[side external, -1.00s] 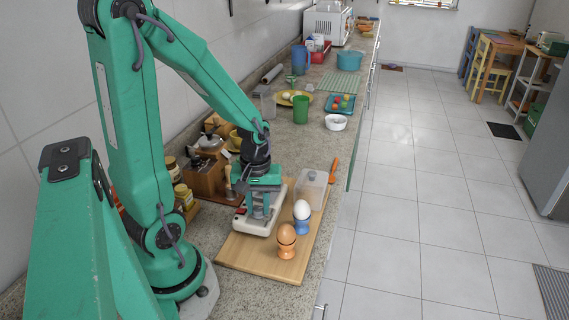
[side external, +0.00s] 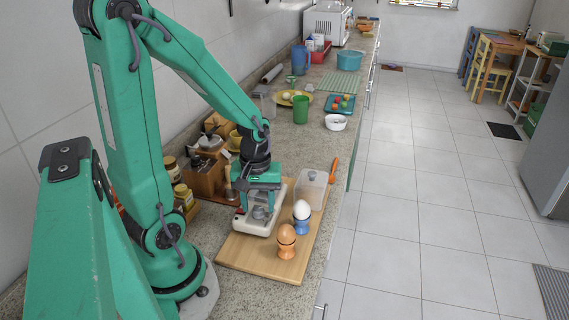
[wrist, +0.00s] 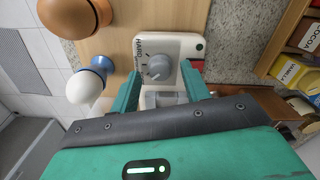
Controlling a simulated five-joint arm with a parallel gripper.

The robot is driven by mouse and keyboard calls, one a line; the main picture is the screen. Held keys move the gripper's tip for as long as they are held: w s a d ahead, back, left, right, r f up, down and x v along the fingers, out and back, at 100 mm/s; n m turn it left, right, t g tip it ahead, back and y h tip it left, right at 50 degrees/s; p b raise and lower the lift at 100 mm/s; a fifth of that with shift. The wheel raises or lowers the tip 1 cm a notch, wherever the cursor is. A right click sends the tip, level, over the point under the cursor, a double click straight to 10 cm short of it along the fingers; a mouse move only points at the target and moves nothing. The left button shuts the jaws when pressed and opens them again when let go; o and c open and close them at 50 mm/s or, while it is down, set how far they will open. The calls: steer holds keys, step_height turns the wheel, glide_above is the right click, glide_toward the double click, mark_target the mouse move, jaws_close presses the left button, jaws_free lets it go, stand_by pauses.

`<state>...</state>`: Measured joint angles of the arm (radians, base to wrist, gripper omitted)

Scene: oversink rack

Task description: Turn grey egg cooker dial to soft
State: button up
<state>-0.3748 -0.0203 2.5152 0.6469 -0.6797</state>
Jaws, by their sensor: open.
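The egg cooker (wrist: 172,44) is a white body with a grey round dial (wrist: 158,67) on its front panel. The word HARD is printed beside the dial; other marks are too small to read, and I cannot tell exactly where the dial points. My gripper (wrist: 160,72) is open, with one green finger on either side of the dial and visible gaps between. In the side view my gripper (side external: 259,204) points down over the white egg cooker (side external: 254,227), partly hiding it. Whether the fingertips are level with the dial is unclear.
The cooker stands on a wooden board (side external: 255,262). A brown egg in an orange cup (side external: 286,240) and a white egg in a blue cup (side external: 302,216) stand close to its right. A clear box (side external: 312,188) is behind them. Jars (side external: 184,196) and a wooden caddy stand left.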

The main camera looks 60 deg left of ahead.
mark_target(261, 210)
steer(key=shift+r, duration=3.65)
steer(key=d+r+m+t, duration=0.5)
steer(key=d+r+m, duration=0.4)
steer(key=m, duration=0.3)
steer(key=shift+s+r+t, duration=0.3)
steer(key=shift+s+r, duration=0.15)
steer(key=shift+r, duration=0.05)
